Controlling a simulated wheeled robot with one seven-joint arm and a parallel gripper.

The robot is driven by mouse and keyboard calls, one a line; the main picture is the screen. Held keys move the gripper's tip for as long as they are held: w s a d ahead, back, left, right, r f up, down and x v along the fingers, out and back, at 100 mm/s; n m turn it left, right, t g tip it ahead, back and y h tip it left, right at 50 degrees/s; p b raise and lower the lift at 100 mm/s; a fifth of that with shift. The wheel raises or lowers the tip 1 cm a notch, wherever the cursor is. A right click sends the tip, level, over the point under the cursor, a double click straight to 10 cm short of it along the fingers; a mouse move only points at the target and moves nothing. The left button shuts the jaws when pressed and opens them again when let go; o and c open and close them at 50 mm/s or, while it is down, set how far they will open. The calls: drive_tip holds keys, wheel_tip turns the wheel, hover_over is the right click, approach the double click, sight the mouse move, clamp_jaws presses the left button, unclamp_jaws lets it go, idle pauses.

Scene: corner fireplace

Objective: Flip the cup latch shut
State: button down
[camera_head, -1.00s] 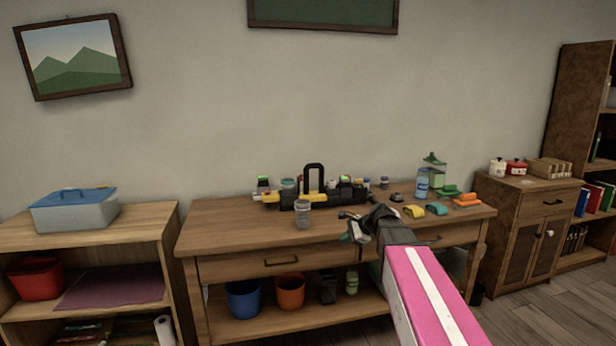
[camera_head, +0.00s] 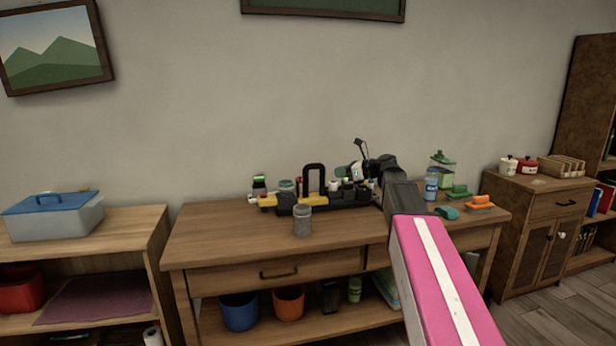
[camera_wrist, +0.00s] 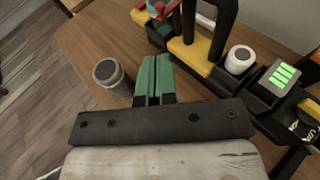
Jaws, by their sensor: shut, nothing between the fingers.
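A small grey cup or jar with a dark lid (camera_head: 302,222) stands upright on the front of the wooden table. It also shows in the wrist view (camera_wrist: 111,77), just left of my fingers. No latch on it can be made out. My gripper (camera_head: 341,172) is raised behind and to the right of the cup, in front of the wall and near the caddy. Its green fingers (camera_wrist: 154,60) are pressed together, empty, and apart from the cup.
A black and yellow caddy with a tall handle (camera_head: 305,182) stands behind the cup, holding several small items. In the wrist view a white cylinder (camera_wrist: 239,60) sits in it. A green sponge-like block (camera_head: 447,212) lies right. The table's front left (camera_head: 215,235) is bare.

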drive_tip(key=x, duration=1.4)
